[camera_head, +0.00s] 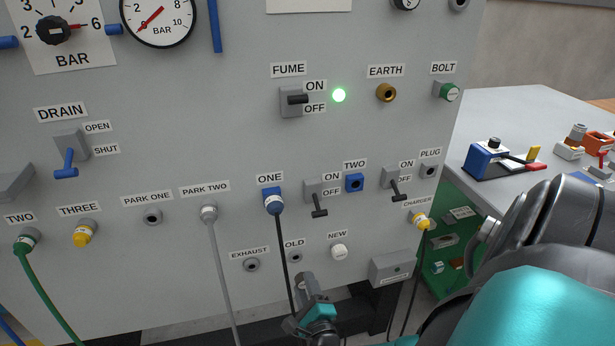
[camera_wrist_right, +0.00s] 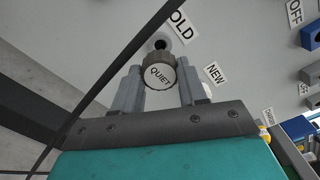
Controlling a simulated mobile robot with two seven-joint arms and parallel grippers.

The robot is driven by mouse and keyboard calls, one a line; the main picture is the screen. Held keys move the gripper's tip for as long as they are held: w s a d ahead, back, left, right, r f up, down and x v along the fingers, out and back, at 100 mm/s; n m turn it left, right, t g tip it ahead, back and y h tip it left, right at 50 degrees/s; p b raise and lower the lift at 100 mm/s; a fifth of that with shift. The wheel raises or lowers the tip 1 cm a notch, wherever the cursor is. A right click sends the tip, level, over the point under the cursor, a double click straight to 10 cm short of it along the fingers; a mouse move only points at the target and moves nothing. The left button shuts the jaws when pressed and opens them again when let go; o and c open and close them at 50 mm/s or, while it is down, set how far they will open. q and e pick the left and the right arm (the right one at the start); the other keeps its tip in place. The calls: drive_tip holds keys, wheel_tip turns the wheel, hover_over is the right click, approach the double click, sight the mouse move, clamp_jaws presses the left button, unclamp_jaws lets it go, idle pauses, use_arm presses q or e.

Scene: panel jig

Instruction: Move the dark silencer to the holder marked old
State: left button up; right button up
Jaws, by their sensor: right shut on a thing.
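The dark silencer (camera_wrist_right: 158,72), its end face lettered QUIET, sits between the fingers of my right gripper (camera_wrist_right: 160,84), which is shut on it. In the head view my right gripper (camera_head: 307,284) is just below and right of the old holder; the silencer cannot be made out there. The old holder (camera_head: 295,257) is a small round port with a dark hole. In the right wrist view the old holder (camera_wrist_right: 161,43) shows just past the silencer; whether they touch I cannot tell. My left gripper is out of view.
The exhaust port (camera_head: 251,265) is an open fitting left of the old holder. A white silencer (camera_head: 339,252) is on the new holder. A black hose (camera_head: 283,250) hangs from port one close beside my gripper. A grey box (camera_head: 391,270) juts out at right.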

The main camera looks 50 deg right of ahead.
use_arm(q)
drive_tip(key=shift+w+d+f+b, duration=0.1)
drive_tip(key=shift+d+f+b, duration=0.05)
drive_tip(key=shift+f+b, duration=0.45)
use_arm(e)
drive_tip(key=shift+x, duration=2)
use_arm(q)
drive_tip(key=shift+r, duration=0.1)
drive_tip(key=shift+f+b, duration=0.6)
drive_tip(key=shift+b, duration=0.05)
use_arm(e)
drive_tip(key=shift+x, duration=1.15)
drive_tip(key=o, duration=1.3)
drive_tip(key=p+v, duration=0.1)
drive_tip(key=v, duration=0.3)
drive_tip(key=shift+s+a+p, duration=0.2)
drive_tip(key=shift+s+p, duration=0.1)
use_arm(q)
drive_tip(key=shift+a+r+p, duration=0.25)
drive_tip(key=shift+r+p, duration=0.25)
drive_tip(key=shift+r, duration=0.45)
use_arm(e)
drive_tip(key=v, duration=0.8)
drive_tip(key=shift+s+a, duration=0.1)
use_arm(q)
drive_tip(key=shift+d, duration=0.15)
